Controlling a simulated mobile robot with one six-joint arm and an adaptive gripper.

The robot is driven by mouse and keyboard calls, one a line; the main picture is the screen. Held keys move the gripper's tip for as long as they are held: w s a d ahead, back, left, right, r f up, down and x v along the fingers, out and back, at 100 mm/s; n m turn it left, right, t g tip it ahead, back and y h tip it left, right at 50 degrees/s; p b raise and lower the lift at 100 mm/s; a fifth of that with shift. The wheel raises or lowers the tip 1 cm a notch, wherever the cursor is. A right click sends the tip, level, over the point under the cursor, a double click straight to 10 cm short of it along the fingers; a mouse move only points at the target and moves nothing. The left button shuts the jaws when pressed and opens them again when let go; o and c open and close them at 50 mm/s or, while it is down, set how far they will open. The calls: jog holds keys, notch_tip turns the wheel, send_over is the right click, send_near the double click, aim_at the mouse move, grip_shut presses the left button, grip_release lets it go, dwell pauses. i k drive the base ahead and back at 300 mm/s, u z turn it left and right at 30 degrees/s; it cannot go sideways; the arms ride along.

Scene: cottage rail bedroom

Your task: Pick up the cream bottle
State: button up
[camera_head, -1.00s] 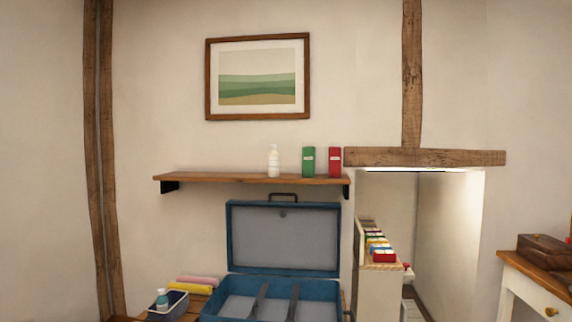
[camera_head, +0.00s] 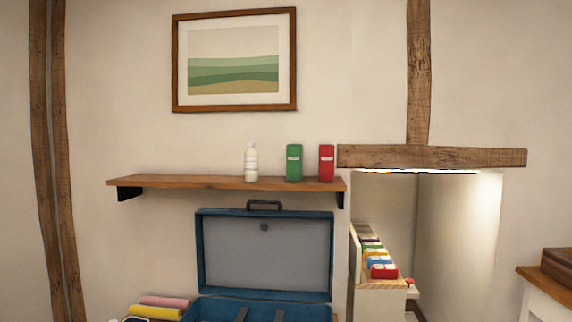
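The cream bottle (camera_head: 251,164) stands upright on a wooden wall shelf (camera_head: 180,183), right of the shelf's middle. It is pale, with a narrower neck at the top. A green box (camera_head: 294,163) stands to its right with a gap between them, and a red box (camera_head: 326,164) stands further right near the shelf's end. My gripper is not in view.
An open blue suitcase (camera_head: 266,250) stands below the shelf, its raised lid and handle just under it. Pink and yellow rolls (camera_head: 160,307) lie to its left. A niche with a rack of colourful items (camera_head: 378,262) is at right. A wooden beam (camera_head: 430,157) juts beside the shelf.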

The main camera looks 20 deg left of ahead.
aim_at(251, 155)
jog(key=u, duration=0.1)
jog(key=i, duration=1.15)
jog(key=u, duration=0.7)
